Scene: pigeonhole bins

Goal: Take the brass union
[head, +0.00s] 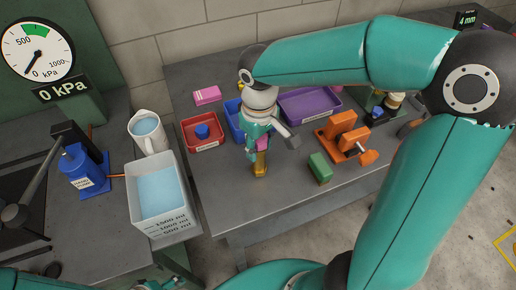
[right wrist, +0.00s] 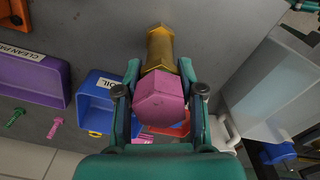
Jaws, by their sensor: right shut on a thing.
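The brass union (head: 260,168) is a short brass piece with a hexagonal collar. It shows below my right gripper (head: 263,148) over the grey table. In the right wrist view, the brass union (right wrist: 160,50) points away from the camera. A pink hexagonal piece (right wrist: 160,100) sits at its near end, in line with it. My right gripper (right wrist: 158,70) is shut, with its fingertips on either side of the brass collar. I cannot tell whether the union's far end touches the table. Part of my left gripper (head: 170,280) shows at the bottom edge; its jaws are unclear.
A red tray (head: 203,142), a blue tray (head: 233,128) and a purple tray (head: 310,106) stand behind the gripper. A green block (head: 320,168) and an orange fixture (head: 343,136) lie to the right. A water tank (head: 160,220) and a jug (head: 149,143) stand left.

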